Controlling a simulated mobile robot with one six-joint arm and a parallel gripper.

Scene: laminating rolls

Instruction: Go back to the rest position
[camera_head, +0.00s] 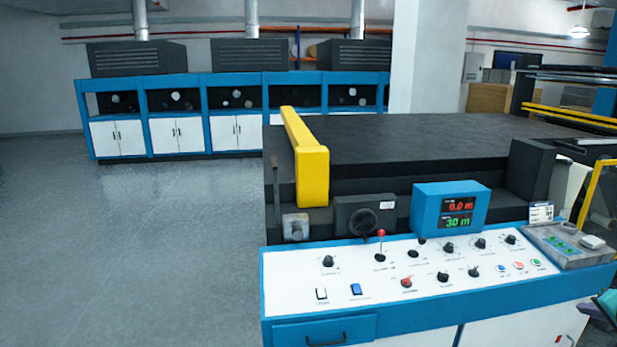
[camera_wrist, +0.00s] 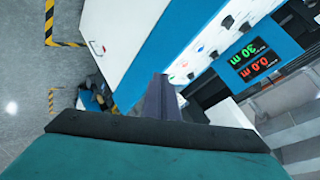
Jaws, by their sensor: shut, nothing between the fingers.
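My gripper (camera_wrist: 158,90) shows in the wrist view as dark fingers pressed together beyond a teal and black body. It is shut and empty. It is apart from the control console, with the white side and blue edge of the console behind it. In the head view a bit of teal shows at the lower right edge, probably part of my arm; the fingers are not visible there.
The white control panel (camera_head: 330,275) carries knobs, buttons and a red-tipped lever (camera_head: 381,237). A blue display (camera_head: 451,208) reads 0.0 m and 30 m. A yellow guard (camera_head: 312,172) stands behind. Blue cabinets (camera_head: 220,82) line the back. Grey floor (camera_head: 130,250) is clear at left.

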